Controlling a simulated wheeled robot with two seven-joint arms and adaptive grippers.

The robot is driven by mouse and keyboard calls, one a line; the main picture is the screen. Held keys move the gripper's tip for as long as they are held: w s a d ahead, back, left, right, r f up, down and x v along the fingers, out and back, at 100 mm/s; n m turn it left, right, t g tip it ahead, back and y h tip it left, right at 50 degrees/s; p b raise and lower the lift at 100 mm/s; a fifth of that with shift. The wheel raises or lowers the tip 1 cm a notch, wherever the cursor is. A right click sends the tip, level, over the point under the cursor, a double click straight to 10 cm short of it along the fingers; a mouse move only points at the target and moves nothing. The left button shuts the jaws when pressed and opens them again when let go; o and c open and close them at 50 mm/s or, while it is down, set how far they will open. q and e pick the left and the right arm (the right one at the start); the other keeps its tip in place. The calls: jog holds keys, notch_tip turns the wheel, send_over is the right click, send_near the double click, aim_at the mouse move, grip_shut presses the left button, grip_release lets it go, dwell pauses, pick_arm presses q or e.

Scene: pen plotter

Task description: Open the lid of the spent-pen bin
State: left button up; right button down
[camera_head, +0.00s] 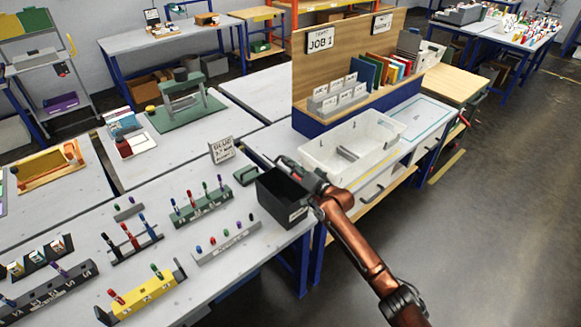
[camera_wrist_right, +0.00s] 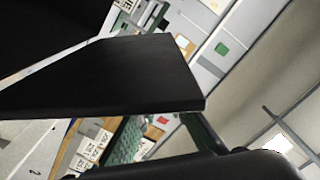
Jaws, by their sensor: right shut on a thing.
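The spent-pen bin (camera_head: 280,205) is a black box with a small white label, near the right edge of the pen table. Its dark inside shows from above. My right gripper (camera_head: 308,179) is at the bin's far right rim, its arm reaching in from the lower right. It is shut on what looks like the black lid, which I cannot separate clearly from the bin and gripper in the head view. In the right wrist view a flat black panel (camera_wrist_right: 110,80), apparently the lid, fills the middle, tilted, close to the camera. My left gripper is not in view.
Pen racks stand left of the bin, including a green one (camera_head: 201,208), a white one (camera_head: 228,241) and a yellow one (camera_head: 146,295). A sign (camera_head: 222,150) stands behind. A translucent tray (camera_head: 345,170) is close to the right of my gripper. Floor is clear at right.

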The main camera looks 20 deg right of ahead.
jog(key=shift+w+d+m+b, duration=0.2)
jog(key=shift+w+d+m, duration=0.15)
jog(key=shift+d+m, duration=0.55)
jog(key=shift+w+d+m+b, duration=0.2)
jog(key=shift+w+d+m, duration=0.2)
jog(key=shift+d+m, duration=0.5)
jog(key=shift+w+d+m+b, duration=0.2)
jog(key=shift+w+d+m, duration=0.15)
jog(key=shift+d+m, duration=0.55)
jog(key=shift+a, duration=0.15)
jog(key=c, duration=2)
grip_release()
jog(key=v, duration=1.2)
